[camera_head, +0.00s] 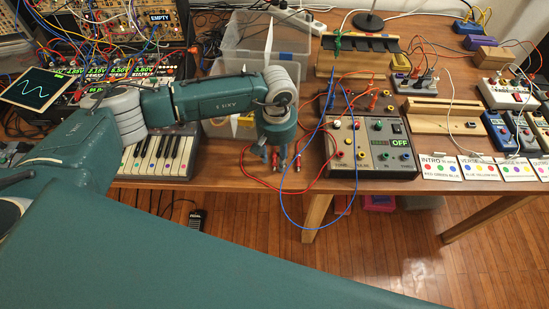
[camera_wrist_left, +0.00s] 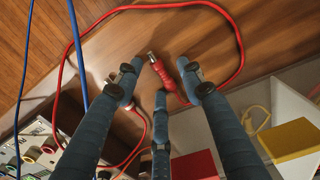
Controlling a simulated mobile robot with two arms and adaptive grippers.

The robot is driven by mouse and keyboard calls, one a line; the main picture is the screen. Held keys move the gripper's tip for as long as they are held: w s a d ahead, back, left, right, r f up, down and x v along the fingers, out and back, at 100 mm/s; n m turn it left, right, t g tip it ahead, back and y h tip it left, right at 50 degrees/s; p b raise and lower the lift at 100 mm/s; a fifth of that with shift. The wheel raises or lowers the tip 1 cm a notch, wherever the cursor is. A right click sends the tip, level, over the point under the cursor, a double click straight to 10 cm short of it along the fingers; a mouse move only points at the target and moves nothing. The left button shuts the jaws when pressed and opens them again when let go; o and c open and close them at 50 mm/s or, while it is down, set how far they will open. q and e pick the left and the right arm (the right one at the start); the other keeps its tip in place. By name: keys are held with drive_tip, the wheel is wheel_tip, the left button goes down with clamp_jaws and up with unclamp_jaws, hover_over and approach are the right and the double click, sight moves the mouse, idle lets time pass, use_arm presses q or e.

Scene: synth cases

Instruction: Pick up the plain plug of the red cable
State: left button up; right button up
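My left gripper (camera_head: 279,160) points down over the wooden table in the head view, between the keyboard and the grey control box. In the left wrist view its three blue fingers (camera_wrist_left: 162,84) are spread apart. A red plug with a bare metal tip (camera_wrist_left: 161,73) lies at the gap between the fingertips, and I see no finger clearly closed on it. The red cable (camera_wrist_left: 241,55) loops over the table; it also shows in the head view (camera_head: 258,181). Part of the plug is hidden by the fingers in the head view. My right gripper is not in view.
The grey control box (camera_head: 371,152) stands just right of the gripper, the keyboard (camera_head: 160,152) to its left. Clear plastic bins (camera_head: 262,38) are behind. A blue cable (camera_head: 282,200) hangs over the table's front edge. Label cards (camera_head: 440,167) lie at right.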

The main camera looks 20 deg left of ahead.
use_arm(q)
drive_tip(key=c, duration=0.9)
drive_tip(key=shift+r, duration=0.1)
